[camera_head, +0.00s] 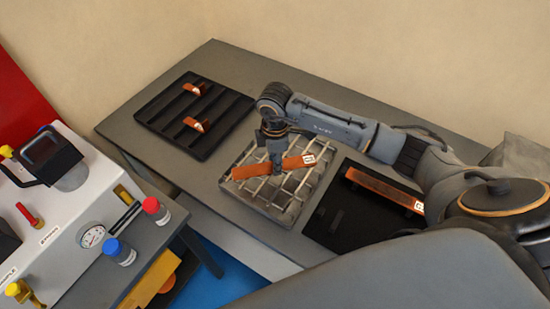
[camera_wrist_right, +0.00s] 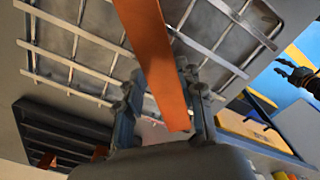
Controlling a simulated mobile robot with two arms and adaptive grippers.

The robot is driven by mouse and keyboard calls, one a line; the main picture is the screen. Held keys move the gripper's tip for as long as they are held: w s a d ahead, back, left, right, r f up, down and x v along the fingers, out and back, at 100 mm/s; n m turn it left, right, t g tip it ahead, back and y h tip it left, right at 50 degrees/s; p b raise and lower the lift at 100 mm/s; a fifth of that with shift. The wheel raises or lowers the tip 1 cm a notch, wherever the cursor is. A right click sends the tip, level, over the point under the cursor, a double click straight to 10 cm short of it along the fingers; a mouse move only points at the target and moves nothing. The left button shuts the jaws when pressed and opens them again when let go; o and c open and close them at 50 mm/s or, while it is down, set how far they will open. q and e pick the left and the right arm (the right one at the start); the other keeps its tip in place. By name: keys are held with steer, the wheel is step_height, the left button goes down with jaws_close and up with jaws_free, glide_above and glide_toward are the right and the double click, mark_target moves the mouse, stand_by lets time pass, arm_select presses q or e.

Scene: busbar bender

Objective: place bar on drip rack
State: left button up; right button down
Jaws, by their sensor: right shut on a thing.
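The drip rack (camera_head: 250,192), a metal grid over a shallow grey pan, sits on the grey table. My right gripper (camera_head: 276,168) is over it, pointing down, shut on an orange copper bar (camera_head: 250,171). The bar lies crosswise above the grid, with a white label at its right end. In the right wrist view the bar (camera_wrist_right: 160,65) runs between the fingers (camera_wrist_right: 160,115), with the rack's rods (camera_wrist_right: 75,65) behind it. I cannot tell whether bar and rods touch. A dark gripper, apparently my left (camera_wrist_right: 297,74), shows small at the right edge, its fingers apart.
A black slotted tray (camera_head: 165,119) with two bent copper pieces (camera_head: 194,124) stands left of the rack. A black tray (camera_head: 325,215) with another copper bar (camera_head: 385,189) lies to the right. The white bender (camera_head: 75,205) with bottles nearby stands at the lower left.

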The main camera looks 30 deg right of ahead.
steer(key=c, duration=0.8)
jaws_free()
steer(key=shift+f, duration=0.1)
steer(key=shift+c, duration=0.2)
step_height(320, 180, up, 12)
steer(key=b, duration=0.2)
steer(key=shift+b, duration=0.3)
